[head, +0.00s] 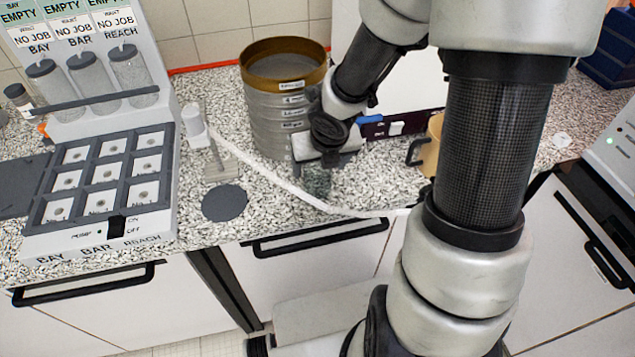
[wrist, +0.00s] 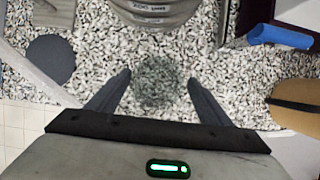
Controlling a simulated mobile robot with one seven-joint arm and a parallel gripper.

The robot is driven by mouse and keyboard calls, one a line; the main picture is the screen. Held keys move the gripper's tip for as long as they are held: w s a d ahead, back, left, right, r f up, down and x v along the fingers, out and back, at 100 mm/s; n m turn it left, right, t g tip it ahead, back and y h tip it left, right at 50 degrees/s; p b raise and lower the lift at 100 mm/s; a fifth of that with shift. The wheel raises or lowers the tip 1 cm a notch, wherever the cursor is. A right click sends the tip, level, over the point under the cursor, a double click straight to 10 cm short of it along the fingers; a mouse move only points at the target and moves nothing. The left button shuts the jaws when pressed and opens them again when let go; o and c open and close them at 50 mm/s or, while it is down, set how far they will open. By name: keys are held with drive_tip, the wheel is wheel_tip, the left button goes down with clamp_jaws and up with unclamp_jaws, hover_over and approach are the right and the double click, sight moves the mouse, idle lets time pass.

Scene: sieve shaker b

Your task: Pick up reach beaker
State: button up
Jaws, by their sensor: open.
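A small clear, green-grey beaker-like vessel (head: 317,182) stands on the speckled counter in front of the sieve stack. In the wrist view this vessel (wrist: 158,84) shows between my fingers; its outline blends into the counter and no label is readable. My gripper (wrist: 156,77) is open, with one finger on each side of it. In the head view my gripper (head: 322,158) points down just above the vessel and partly hides it. Three grey-topped clear beakers stand in the rack at left; the rightmost (head: 132,75) is below the REACH sign.
The brass-rimmed sieve stack (head: 270,110) stands right behind the vessel. A dark disc (head: 224,203) and a small stand (head: 218,165) are to the left. A tan mug (head: 430,150) and a blue item (head: 368,119) are to the right. The counter's front edge is close.

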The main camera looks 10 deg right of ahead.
sight(316, 172)
drive_tip(key=b+x, duration=0.2)
drive_tip(key=x, duration=0.1)
drive_tip(key=b+x, duration=0.1)
drive_tip(key=shift+w+a+f, duration=0.1)
drive_tip(key=shift+a+f, duration=0.15)
drive_tip(key=shift+f, duration=0.15)
drive_tip(key=shift+r, duration=0.1)
